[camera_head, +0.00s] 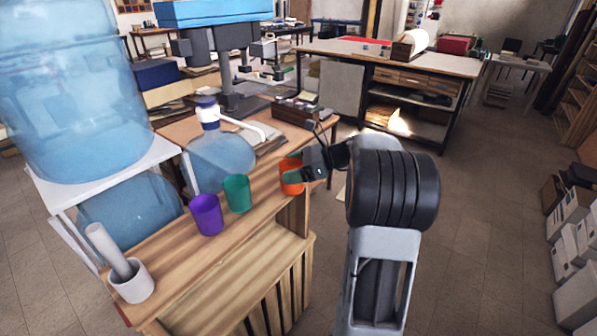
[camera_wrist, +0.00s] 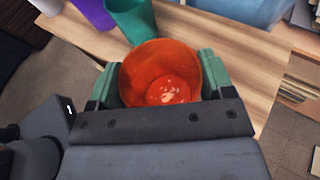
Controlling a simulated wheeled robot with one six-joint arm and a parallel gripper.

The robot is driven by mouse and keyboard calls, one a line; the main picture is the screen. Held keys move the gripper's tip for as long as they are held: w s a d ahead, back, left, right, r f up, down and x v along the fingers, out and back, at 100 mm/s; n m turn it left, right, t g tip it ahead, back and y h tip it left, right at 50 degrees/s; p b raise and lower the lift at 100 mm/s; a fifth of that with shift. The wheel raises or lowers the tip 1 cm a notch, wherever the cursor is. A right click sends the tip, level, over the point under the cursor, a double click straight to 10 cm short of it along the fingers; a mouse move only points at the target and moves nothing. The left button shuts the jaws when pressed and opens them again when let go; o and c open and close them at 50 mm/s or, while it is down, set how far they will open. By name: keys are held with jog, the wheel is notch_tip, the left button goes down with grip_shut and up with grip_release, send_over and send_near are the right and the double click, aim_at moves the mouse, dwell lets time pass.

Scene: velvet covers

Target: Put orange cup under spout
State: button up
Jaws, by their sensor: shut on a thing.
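The orange cup (camera_head: 291,177) is near the right end of the wooden counter in the head view. My gripper (camera_head: 304,174) is shut on it from the right. In the wrist view the orange cup (camera_wrist: 160,75) sits between the two green fingers, upright, its inside visible and empty. I cannot tell whether its base touches the counter. A blue water jug with a white pump top and spout (camera_head: 252,128) stands behind and left of the cup. The spout points right, towards the space above and behind the cup.
A green cup (camera_head: 237,193) and a purple cup (camera_head: 206,214) stand left of the orange cup. A white mortar with pestle (camera_head: 131,282) is at the near left end. Large water bottles stand on a white rack (camera_head: 110,172). A drill press (camera_head: 236,75) is behind.

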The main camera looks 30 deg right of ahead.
jog(key=shift+w+a+f, duration=0.3)
jog(key=shift+w+f, duration=0.1)
jog(key=shift+w, duration=0.25)
jog(key=shift+w+a+r, duration=0.15)
jog(key=shift+w, duration=0.15)
jog(key=shift+w+a+f+p, duration=0.2)
jog(key=shift+w+a+p, duration=0.4)
jog(key=shift+w, duration=0.65)
jog(key=shift+w+a+f+p, duration=0.25)
jog(key=shift+w+a+p, duration=0.3)
jog(key=shift+w, duration=0.75)
jog(key=shift+w+a+f+p, duration=0.2)
jog(key=shift+w+a+p, duration=0.35)
jog(key=shift+w, duration=0.7)
jog(key=shift+f, duration=0.55)
jog(key=o, duration=0.9)
